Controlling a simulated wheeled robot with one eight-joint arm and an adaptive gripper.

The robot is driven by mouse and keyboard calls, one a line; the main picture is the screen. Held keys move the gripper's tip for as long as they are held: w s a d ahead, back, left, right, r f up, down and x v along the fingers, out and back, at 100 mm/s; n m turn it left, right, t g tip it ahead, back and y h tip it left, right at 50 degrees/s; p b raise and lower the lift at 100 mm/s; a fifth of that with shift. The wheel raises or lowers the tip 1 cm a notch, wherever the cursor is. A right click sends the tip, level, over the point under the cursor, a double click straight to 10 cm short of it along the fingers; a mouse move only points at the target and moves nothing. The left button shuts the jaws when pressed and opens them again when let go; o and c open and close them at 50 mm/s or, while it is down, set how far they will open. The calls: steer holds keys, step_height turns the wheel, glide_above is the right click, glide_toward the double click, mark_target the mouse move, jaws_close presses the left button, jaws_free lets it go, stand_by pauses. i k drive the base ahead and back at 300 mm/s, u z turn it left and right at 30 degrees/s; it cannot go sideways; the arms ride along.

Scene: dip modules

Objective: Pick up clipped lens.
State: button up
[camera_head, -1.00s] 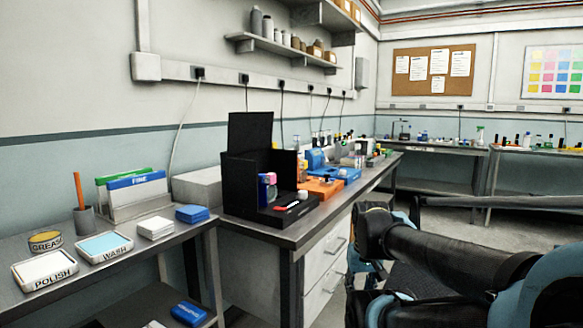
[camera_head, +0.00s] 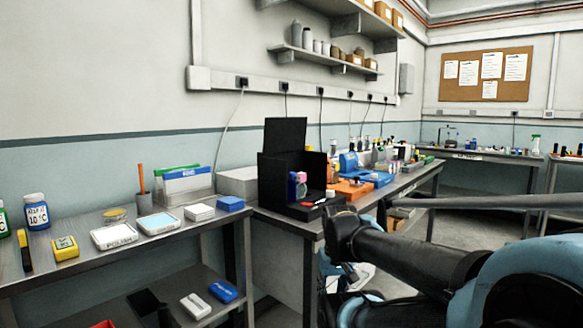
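I cannot make out the clipped lens in this view. A black open-fronted box (camera_head: 279,171) on the long bench holds small pink and blue items (camera_head: 297,185) and a small red and white item (camera_head: 316,202), too small to identify. My black and blue arm reaches in from the right side of the picture, in front of the long bench. I cannot pick out my gripper's fingers.
The left bench (camera_head: 75,236) holds a wash tray (camera_head: 158,223), another white tray (camera_head: 114,236), a yellow box (camera_head: 65,248), a blue jar (camera_head: 37,212) and a blue block (camera_head: 230,203). Its lower shelf carries a blue item (camera_head: 223,291). More benches stand at the back.

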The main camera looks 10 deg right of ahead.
mark_target(334, 166)
steer(key=u, duration=2.25)
steer(key=k, duration=1.45)
steer(key=z, duration=1.85)
steer(key=i, duration=0.95)
